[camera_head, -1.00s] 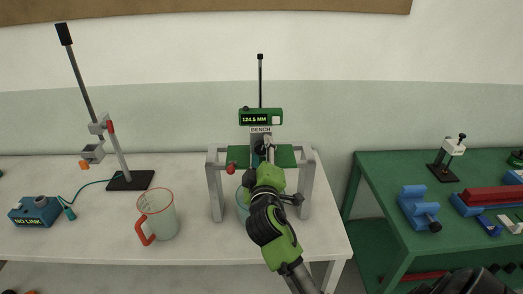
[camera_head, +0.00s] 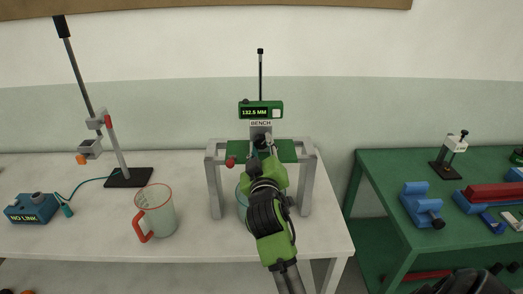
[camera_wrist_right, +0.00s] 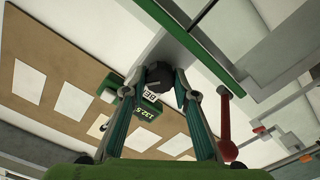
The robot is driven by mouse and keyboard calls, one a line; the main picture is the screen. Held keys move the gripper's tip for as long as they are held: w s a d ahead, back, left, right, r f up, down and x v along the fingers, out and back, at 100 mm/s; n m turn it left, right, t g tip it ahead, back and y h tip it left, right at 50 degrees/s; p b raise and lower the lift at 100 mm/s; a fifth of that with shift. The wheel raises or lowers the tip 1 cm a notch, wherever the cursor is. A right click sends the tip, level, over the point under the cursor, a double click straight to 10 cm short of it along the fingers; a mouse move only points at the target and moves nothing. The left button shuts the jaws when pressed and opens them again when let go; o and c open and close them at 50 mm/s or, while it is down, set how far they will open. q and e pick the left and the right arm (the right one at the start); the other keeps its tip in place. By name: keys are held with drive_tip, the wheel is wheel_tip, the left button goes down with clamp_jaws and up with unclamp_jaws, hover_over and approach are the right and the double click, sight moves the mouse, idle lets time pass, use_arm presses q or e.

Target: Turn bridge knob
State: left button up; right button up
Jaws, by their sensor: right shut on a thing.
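The grey bridge (camera_head: 308,185) stands on the white table with a green top plate (camera_head: 288,151). A green gauge (camera_head: 260,110) above it reads 132.5 MM, over a "BENCH" label. The dark bridge knob (camera_wrist_right: 159,74) lies between the fingertips of my right gripper (camera_wrist_right: 160,82) in the right wrist view, and the gripper is shut on it. In the head view my right gripper (camera_head: 264,152) reaches the front of the bridge, and the arm hides the knob. My left gripper is in neither view.
A red ball-ended lever (camera_head: 231,162) sits left of the knob. A clear jug with red handle (camera_head: 156,212) and a clamp stand (camera_head: 128,178) are further left. A blue "NO LINK" box (camera_head: 33,209) is at far left. A green table (camera_head: 385,180) stands right.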

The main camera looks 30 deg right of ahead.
drive_tip(key=o, duration=1.1)
